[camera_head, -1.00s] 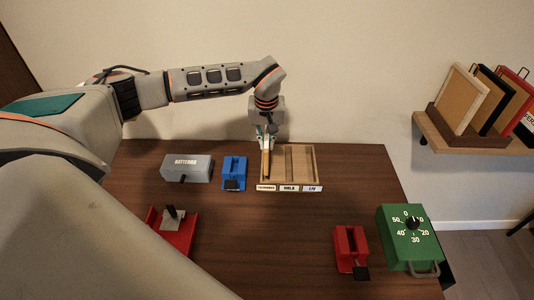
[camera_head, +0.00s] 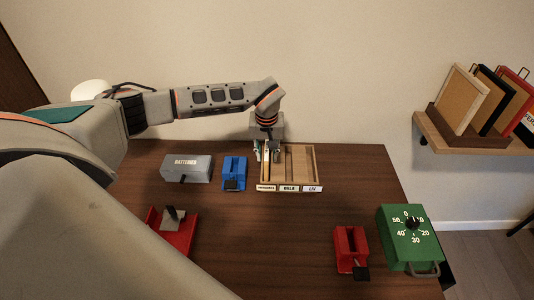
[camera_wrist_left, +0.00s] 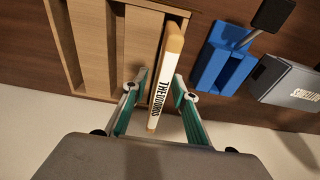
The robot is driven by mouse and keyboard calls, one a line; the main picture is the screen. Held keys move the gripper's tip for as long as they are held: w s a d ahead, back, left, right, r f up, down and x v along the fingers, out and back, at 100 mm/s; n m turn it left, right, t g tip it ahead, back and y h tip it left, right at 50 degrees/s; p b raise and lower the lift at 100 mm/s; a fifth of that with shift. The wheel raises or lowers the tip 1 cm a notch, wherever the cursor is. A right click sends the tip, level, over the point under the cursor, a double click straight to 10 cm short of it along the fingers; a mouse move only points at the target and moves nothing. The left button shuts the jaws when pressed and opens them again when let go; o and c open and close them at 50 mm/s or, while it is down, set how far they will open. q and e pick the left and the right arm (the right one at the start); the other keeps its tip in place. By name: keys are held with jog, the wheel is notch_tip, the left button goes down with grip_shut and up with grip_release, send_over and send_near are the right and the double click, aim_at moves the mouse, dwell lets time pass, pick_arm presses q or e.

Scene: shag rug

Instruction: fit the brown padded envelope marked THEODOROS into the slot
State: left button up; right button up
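The brown padded envelope (camera_head: 266,171) stands on edge in the leftmost compartment of the wooden slotted tray (camera_head: 302,166) in the head view. In the left wrist view its pale edge marked THEODOROS (camera_wrist_left: 163,80) faces me, at the right side of the tray (camera_wrist_left: 90,40). My left gripper (camera_head: 267,155) is over the back part of that compartment. In the left wrist view its fingers (camera_wrist_left: 160,88) are spread on either side of the envelope with gaps, apart from it. The envelope's lower edge is hidden. My right gripper is not in view.
A blue device (camera_head: 234,172) and a grey box (camera_head: 187,168) stand left of the tray. The table's middle is clear. A shelf (camera_head: 470,142) is at right.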

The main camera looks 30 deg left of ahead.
pick_arm(q)
jog(key=shift+r, duration=0.15)
jog(key=r, duration=0.4)
jog(key=s+r, duration=0.1)
jog(key=r, duration=0.3)
jog(key=d+r, duration=0.1)
jog(key=r, duration=0.3)
jog(key=shift+s, duration=0.3)
jog(key=shift+f, duration=0.1)
